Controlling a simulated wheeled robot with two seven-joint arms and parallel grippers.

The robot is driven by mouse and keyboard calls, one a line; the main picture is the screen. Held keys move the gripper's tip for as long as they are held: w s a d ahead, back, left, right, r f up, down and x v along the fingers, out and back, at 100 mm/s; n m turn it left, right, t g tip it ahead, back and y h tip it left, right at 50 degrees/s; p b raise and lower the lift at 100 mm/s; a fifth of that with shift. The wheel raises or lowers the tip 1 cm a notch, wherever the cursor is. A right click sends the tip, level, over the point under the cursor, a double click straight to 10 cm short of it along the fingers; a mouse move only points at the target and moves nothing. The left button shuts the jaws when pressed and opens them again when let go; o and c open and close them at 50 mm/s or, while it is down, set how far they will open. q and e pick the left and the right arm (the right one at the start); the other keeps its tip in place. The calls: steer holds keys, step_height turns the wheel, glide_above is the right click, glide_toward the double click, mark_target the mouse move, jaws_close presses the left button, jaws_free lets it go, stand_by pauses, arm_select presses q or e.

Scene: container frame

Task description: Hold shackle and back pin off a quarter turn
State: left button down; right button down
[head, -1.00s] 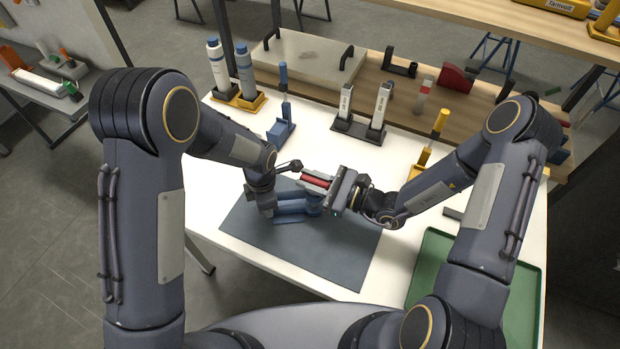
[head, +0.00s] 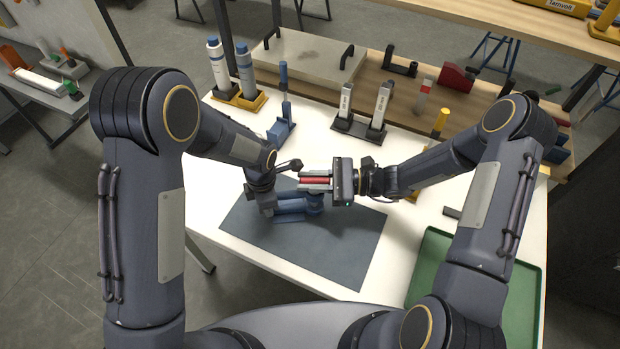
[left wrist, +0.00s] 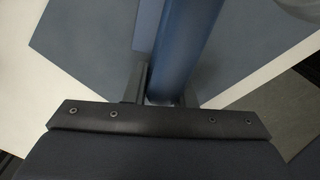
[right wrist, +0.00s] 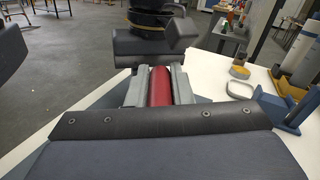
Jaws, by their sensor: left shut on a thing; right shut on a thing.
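The shackle (head: 295,204) is blue and lies low over the grey mat, mostly behind my left gripper (head: 272,206) in the head view. My left gripper is shut on it; in the left wrist view a thick blue bar of the shackle (left wrist: 186,45) runs between the fingers. The red pin (head: 315,180) lies lengthwise between the grey fingers of my right gripper (head: 303,180), just above the shackle. The right wrist view also shows the red pin (right wrist: 160,86) between both fingers. The pin's far end and any thread are hidden.
The dark mat (head: 330,250) has free room at the front. A green tray (head: 435,262) is at the front right. Along the back stand blue-capped bottles (head: 246,75), a blue upright tool (head: 284,115), a holder with two pale bars (head: 359,127) and a yellow-handled tool (head: 440,123).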

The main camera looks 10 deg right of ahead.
arm_select(q)
steer(key=shift+w+d, duration=0.1)
steer(key=shift+d, duration=0.1)
arm_select(e)
steer(key=n+g, duration=0.2)
steer(key=g, duration=0.1)
steer(key=n+g+h, duration=0.1)
steer(key=n+g, duration=0.1)
steer(key=g, duration=0.2)
steer(key=s+n+g, duration=0.1)
steer(key=n+g, duration=0.1)
steer(key=g, duration=0.1)
steer(key=shift+s+a+f+n+h, duration=0.1)
steer(key=shift+a+n+h, duration=0.1)
steer(key=shift+n+h, duration=0.2)
steer(key=n+g+h, duration=0.1)
steer(key=g, duration=0.1)
steer(key=n+g+h, duration=0.2)
steer(key=shift+s+d+g, duration=0.15)
steer(key=shift+g, duration=0.25)
steer(key=shift+s+d+n+g+h, duration=0.1)
steer(key=shift+d+n+g+h, duration=0.05)
steer(key=shift+n+g+h, duration=0.65)
steer(key=shift+d+n+g+h, duration=0.1)
steer(key=shift+n+g+h, duration=0.5)
steer(key=shift+n+h, duration=0.4)
arm_select(q)
steer(key=shift+r, duration=0.1)
arm_select(e)
steer(key=shift+f, duration=0.1)
